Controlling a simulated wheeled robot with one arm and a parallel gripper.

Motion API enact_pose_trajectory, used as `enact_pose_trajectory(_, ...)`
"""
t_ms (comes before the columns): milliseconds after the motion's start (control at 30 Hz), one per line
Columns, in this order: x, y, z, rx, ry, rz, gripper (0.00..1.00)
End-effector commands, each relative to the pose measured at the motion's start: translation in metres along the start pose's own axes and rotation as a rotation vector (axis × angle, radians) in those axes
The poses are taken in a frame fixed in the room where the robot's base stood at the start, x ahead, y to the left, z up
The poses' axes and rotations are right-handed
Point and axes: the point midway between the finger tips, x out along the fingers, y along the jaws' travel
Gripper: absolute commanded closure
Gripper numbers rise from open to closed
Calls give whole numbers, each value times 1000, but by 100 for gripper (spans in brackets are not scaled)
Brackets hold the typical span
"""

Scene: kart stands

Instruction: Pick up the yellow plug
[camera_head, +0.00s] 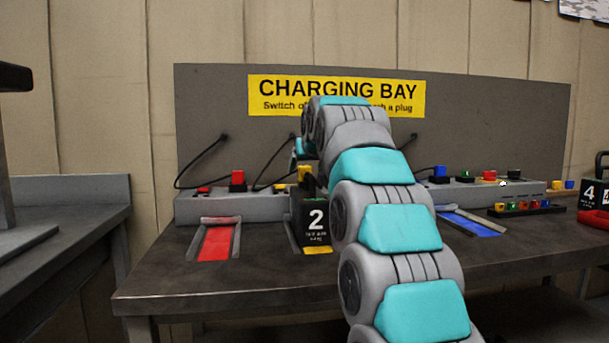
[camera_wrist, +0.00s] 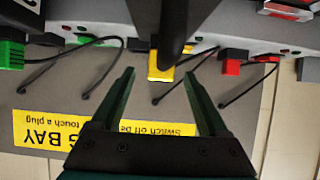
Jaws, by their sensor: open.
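The yellow plug (camera_head: 305,171) sits on the grey power strip behind the black box marked 2, partly hidden by that box and my arm. In the wrist view the yellow plug (camera_wrist: 160,73) shows between the fingertips, with a dark post crossing in front of part of it. My gripper (camera_wrist: 161,74) is open, its two green fingers apart and nothing held between them. I cannot tell how far the fingertips are from the plug in depth. In the head view my fingers are hidden behind my arm.
The black box marked 2 (camera_head: 316,222) stands close in front of the plug. A red plug (camera_head: 237,178) is to its left, and a blue plug (camera_head: 440,172) is to the right. Black cables run to the grey back panel (camera_head: 500,110). A rack of small coloured pieces (camera_head: 525,208) lies at right.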

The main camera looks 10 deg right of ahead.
Motion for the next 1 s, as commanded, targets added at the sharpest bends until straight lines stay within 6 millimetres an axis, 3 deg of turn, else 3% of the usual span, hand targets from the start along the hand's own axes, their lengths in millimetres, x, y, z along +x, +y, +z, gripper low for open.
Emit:
enact_pose_trajectory(200, 31, -2, 3, 0, -5, 0, 22)
enact_pose_trajectory(500, 36, -1, 2, 0, -2, 0, 22)
enact_pose_trajectory(1000, 36, -1, 2, 0, -2, 0, 79)
